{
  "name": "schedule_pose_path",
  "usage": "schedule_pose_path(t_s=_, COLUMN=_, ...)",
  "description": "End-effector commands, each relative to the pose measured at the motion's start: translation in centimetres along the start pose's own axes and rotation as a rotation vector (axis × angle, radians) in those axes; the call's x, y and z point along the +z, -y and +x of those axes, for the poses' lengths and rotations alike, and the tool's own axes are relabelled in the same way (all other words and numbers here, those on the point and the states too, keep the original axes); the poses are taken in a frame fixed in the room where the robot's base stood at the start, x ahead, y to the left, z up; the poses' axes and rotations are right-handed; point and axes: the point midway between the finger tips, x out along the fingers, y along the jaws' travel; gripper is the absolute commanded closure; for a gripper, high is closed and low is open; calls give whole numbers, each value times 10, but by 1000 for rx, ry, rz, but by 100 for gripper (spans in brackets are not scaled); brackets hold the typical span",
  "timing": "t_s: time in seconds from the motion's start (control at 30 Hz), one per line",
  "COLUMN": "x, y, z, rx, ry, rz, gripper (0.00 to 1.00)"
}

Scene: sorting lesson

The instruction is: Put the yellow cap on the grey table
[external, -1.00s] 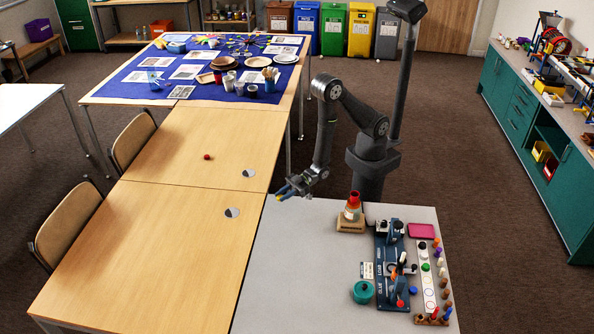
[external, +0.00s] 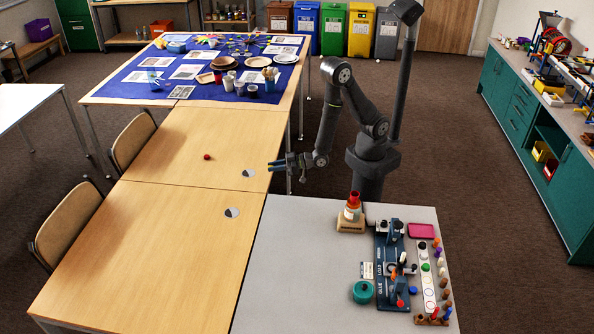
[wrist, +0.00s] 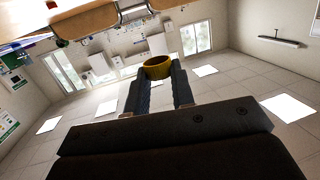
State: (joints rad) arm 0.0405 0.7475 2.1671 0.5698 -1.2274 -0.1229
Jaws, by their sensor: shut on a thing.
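My gripper (external: 275,165) is raised in the air beyond the far left corner of the grey table (external: 295,265), with its fingers pointing left. In the wrist view, my gripper (wrist: 158,88) is shut on the yellow cap (wrist: 157,70), which sits at the fingertips. The cap is round and shows an open, hollow end. In the external view the cap is too small to make out clearly at the fingertips.
A stacked cone toy (external: 352,212), a blue board with tools (external: 390,265), a teal pot (external: 362,292), a pink tray (external: 421,230) and a peg strip (external: 428,275) occupy the grey table's right side. Its left part is clear. A wooden table (external: 150,260) adjoins it.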

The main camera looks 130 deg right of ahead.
Motion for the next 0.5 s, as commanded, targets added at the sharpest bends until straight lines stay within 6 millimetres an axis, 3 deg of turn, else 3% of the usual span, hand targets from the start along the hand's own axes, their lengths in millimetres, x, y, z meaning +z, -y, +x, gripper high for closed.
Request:
schedule_pose_path(t_s=0.27, x=5, y=-95, z=-19, rx=409, ry=0, rz=59, gripper=100)
schedule_pose_path(t_s=0.5, x=12, y=-161, z=-58, rx=734, ry=0, rz=109, gripper=100)
